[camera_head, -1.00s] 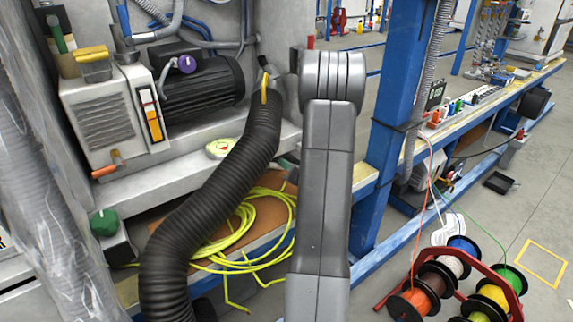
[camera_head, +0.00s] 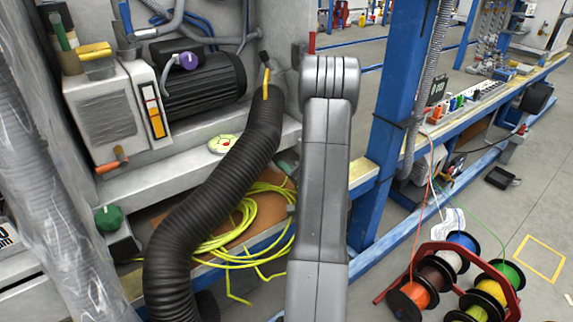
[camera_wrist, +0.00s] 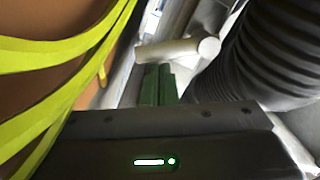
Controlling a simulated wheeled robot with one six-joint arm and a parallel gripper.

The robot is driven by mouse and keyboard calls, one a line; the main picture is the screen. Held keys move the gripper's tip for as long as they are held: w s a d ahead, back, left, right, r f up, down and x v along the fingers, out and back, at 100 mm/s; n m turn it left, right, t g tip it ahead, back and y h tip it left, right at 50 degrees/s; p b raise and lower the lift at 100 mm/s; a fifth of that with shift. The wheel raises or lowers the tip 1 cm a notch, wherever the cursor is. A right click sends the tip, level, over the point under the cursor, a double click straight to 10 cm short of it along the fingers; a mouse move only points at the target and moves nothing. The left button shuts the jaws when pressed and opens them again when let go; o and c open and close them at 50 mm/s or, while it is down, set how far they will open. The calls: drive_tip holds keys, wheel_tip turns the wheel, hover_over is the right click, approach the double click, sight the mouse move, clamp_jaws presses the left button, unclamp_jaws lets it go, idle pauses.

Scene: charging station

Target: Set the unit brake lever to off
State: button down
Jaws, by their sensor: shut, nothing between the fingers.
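My gripper (camera_wrist: 158,85) shows in the wrist view with its green fingers shut and empty. In the head view my own grey arm hides it. A pale grey bar with a rounded end (camera_wrist: 180,48) lies just beyond the fingertips; I cannot tell whether they touch or whether this is the brake lever.
A thick black corrugated hose (camera_head: 215,195) runs close to the gripper and also fills the wrist view's right side (camera_wrist: 270,50). Yellow cable (camera_head: 245,215) lies coiled on the shelf. A blue post (camera_head: 390,130) stands right of my arm. Wire spools (camera_head: 460,285) stand on the floor.

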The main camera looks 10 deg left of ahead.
drive_tip(key=shift+s+a+f, duration=0.15)
drive_tip(key=shift+s+f, duration=0.05)
drive_tip(key=shift+f, duration=0.1)
idle(0.6)
